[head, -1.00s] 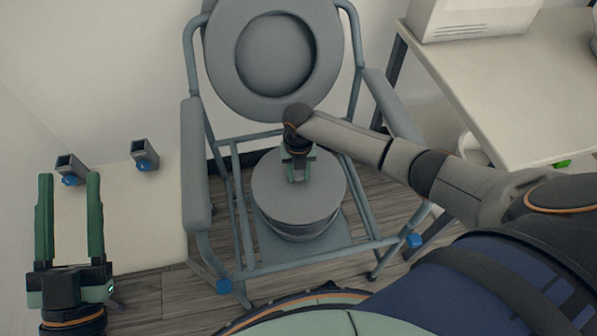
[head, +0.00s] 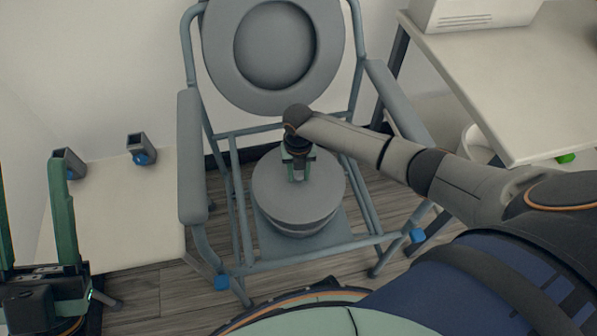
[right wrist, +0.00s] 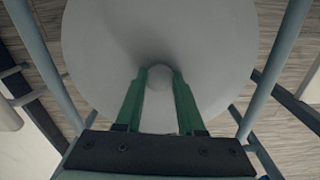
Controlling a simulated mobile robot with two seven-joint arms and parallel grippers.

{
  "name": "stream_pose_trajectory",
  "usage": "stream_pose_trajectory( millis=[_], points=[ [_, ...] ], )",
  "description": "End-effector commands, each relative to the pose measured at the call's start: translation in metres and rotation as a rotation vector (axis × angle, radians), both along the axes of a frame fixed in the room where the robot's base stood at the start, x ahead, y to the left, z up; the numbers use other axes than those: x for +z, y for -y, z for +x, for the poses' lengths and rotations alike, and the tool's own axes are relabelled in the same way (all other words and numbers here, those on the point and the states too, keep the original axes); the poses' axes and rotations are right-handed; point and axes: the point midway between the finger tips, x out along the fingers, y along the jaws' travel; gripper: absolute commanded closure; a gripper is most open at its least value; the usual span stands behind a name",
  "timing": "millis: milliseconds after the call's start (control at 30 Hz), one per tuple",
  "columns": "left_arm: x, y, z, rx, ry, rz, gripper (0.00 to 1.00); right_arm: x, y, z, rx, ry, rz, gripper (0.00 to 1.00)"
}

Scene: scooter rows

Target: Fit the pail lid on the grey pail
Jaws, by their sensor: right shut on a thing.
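The pail lid (head: 325,190) is a grey round disc, lying over the top of the grey pail (head: 301,229) inside the commode chair's frame. My right gripper (head: 298,176) points down at the lid's middle and is shut on its small knob. In the right wrist view the green fingers close on the knob (right wrist: 159,90), and the lid (right wrist: 100,50) hides the pail. I cannot tell whether the lid is fully seated on the rim. My left gripper (head: 32,175) is open and empty at the left edge, partly cut off.
The commode chair (head: 192,160) surrounds the pail with tubes and armrests; its round seat (head: 222,75) is raised behind. A white table (head: 500,85) stands right, with a white bin (head: 474,143) beneath. A pale low surface (head: 125,225) lies left. Wood floor (head: 150,290) shows in front.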

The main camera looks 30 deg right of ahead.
Motion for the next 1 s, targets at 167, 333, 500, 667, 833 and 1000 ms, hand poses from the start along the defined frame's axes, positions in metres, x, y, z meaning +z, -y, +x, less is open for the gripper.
stream_pose_trajectory(
  millis=[167,333,500,667,833,1000],
  points=[
    [0.0014,0.0002,-0.0015,-0.002,0.009,0.0,0.5,-0.0005,-0.0003,0.0003,0.0,0.001,0.001,1.0],
    [0.0014,0.0002,-0.0014,-0.002,0.008,0.0,0.5,-0.0004,-0.0003,0.0003,0.0,0.001,0.001,1.0],
    [0.0014,0.0001,-0.0013,-0.002,0.008,0.0,0.5,-0.0011,-0.0003,0.0002,0.0,0.0,0.001,1.0],
    [0.0019,0.0002,-0.0013,-0.002,0.007,0.001,0.5,-0.0033,-0.0004,0.0005,0.0,0.001,0.001,1.0],
    [0.0019,0.0002,-0.0013,-0.002,0.007,0.001,0.5,-0.0043,-0.0004,0.0005,0.0,0.002,0.001,1.0],
    [0.0019,0.0002,-0.0013,-0.002,0.007,0.0,0.5,-0.0043,-0.0004,0.0005,0.0,0.001,0.001,0.54]
  ],
)
